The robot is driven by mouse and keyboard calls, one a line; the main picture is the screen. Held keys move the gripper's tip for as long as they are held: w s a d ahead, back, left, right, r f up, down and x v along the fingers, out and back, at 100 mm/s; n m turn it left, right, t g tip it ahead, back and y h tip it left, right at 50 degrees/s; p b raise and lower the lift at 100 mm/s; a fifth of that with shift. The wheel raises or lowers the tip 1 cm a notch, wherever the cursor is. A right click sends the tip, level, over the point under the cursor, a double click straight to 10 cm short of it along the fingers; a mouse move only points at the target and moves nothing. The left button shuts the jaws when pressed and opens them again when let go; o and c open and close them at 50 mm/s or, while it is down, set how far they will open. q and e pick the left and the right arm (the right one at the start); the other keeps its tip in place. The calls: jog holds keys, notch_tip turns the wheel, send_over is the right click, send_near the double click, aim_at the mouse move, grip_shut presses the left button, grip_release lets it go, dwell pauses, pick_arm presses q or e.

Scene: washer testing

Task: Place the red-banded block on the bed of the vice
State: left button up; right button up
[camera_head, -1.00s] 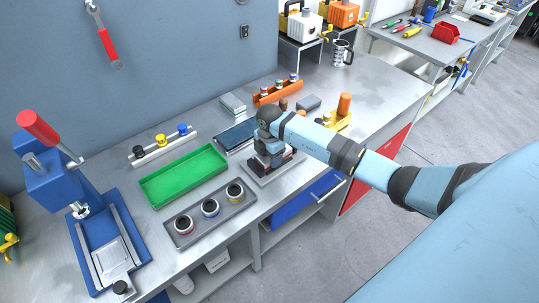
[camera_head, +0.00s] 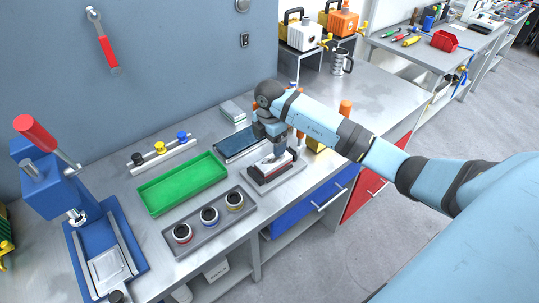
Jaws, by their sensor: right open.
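My right gripper (camera_head: 278,152) is open and points down, just above a low grey and dark fixture with bars, which looks like the vice (camera_head: 262,182). A small block with a red side and a pale part (camera_head: 290,158), which looks like the red-banded block, sits in the fixture beside the fingertips. Part of the block and the fixture is hidden by the gripper. I cannot tell whether a finger touches the block. My left gripper is not in view.
A green tray (camera_head: 150,200) and a grey tray (camera_head: 193,249) with three banded round pieces lie left of the fixture. A blue press with a red handle (camera_head: 45,185) stands at far left. A dark blue flat case (camera_head: 236,141) lies behind.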

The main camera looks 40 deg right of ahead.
jog(key=s+a+f+n+y, duration=0.1)
jog(key=s+a+y, duration=0.1)
jog(key=a, duration=0.3)
jog(key=s+a+f+n+y, duration=0.1)
jog(key=s+a+n+y, duration=0.1)
jog(key=a+y, duration=0.2)
jog(key=s+a+f+n+y, duration=0.1)
jog(key=s+a+y, duration=0.1)
jog(key=a, duration=0.5)
jog(key=shift+s+a+n+y, duration=0.2)
jog(key=shift+s+n+y, duration=0.15)
jog(key=shift+y, duration=0.25)
jog(key=s+a+r+m+t+y, duration=0.4)
jog(key=s+a+t+y, duration=0.1)
jog(key=a+t+y, duration=0.3)
jog(key=s+d+f+m+t+h, duration=0.1)
jog(key=s+d+f+m+h, duration=0.2)
jog(key=s+f+m+h, duration=0.4)
jog(key=s+d+f+m+t+h, duration=0.1)
jog(key=s+d+f+m+h, duration=0.3)
jog(key=s+f+m+h, duration=0.3)
notch_tip(320, 180, down, 3)
jog(key=s+m, duration=0.1)
jog(key=m, duration=0.1)
jog(key=shift+s+m+t, duration=0.15)
jog(key=shift+m+t, duration=0.2)
jog(key=shift+t, duration=0.05)
jog(key=shift+r, duration=0.1)
